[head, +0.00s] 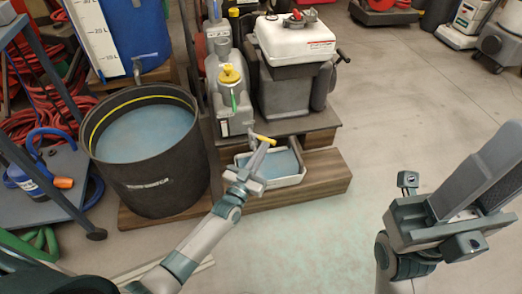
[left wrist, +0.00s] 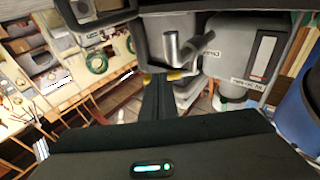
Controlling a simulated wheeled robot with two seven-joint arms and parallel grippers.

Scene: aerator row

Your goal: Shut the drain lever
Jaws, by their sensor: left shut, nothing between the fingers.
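A yellow lever (head: 265,140) sits low at the front of the grey machine with the white top, above a pale tray (head: 289,182) of bluish water. My left gripper (head: 262,149) is shut and empty, its fingertips at the lever. In the left wrist view the fingers (left wrist: 158,85) point at the lever, and yellow (left wrist: 174,75) shows on both sides of them. I cannot tell whether they touch it. The lever's mount is partly hidden. My right gripper (head: 490,172) is at the lower right, away from everything; its finger gap is unclear.
A black tub (head: 150,185) of bluish water stands left of my left arm. A grey canister (head: 230,95) with a yellow cap and the white-topped machine (head: 293,40) stand on a wooden platform (head: 325,172). The floor (head: 390,110) to the right is clear.

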